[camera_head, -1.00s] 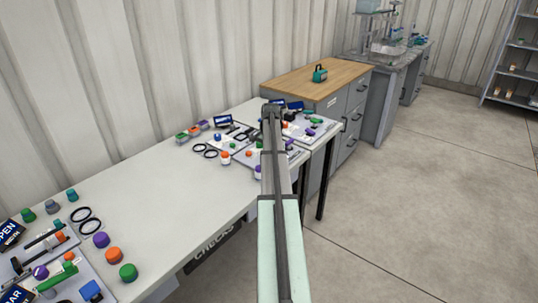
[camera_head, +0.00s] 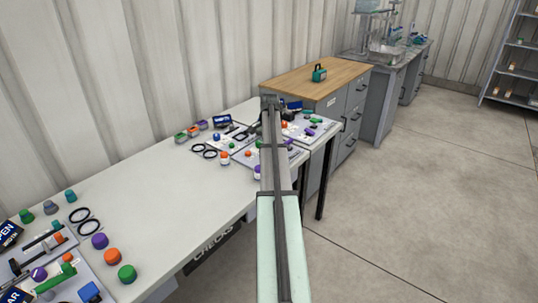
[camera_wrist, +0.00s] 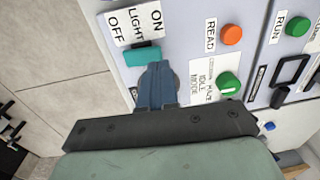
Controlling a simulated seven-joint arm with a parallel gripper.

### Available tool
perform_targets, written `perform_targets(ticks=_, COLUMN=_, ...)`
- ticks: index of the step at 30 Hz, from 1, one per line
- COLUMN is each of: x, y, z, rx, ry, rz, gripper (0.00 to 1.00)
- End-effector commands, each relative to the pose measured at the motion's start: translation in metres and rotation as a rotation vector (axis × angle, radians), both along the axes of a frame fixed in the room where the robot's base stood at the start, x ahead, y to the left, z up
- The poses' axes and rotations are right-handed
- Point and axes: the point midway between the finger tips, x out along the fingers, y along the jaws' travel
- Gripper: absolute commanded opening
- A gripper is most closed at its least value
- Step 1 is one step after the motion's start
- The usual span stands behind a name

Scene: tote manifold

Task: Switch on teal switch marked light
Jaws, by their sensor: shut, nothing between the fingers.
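The teal switch (camera_wrist: 142,55) shows at the upper left of the wrist view, on a pale panel. Above it in the picture is a white label (camera_wrist: 134,27) reading LIGHT, with OFF at the left and ON at the right. My gripper (camera_wrist: 157,70) is shut and empty, its blue fingertips close to the right end of the teal switch; I cannot tell if they touch. In the head view my gripper (camera_head: 270,103) is over the far panels on the white table, and my arm hides the switch there.
On the same panel are an orange READ button (camera_wrist: 230,35) and a green knob (camera_wrist: 228,84). A green RUN button (camera_wrist: 297,26) and a black handle (camera_wrist: 291,72) are farther right. Black rings, caps and panels lie on the white table (camera_head: 150,185). Floor is clear at right.

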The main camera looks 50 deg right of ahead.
Motion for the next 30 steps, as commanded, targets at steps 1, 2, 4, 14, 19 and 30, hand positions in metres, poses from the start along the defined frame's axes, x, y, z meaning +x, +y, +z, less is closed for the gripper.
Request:
perform_targets(ticks=1, x=0.005, y=-0.002, z=0.013, rx=-0.003, ry=-0.003, rz=0.001, gripper=0.00)
perform_targets(ticks=2, x=0.006, y=-0.002, z=0.018, rx=-0.003, ry=-0.003, rz=0.001, gripper=0.00)
perform_targets(ticks=4, x=0.009, y=-0.002, z=0.033, rx=-0.003, ry=-0.004, rz=0.002, gripper=0.00)
perform_targets(ticks=14, x=0.021, y=-0.002, z=0.085, rx=-0.003, ry=-0.005, rz=0.002, gripper=0.00)
perform_targets(ticks=19, x=0.023, y=-0.002, z=0.097, rx=-0.003, ry=-0.006, rz=0.001, gripper=0.05)
perform_targets(ticks=30, x=-0.001, y=-0.007, z=0.092, rx=-0.011, ry=0.020, rz=0.119, gripper=0.40)
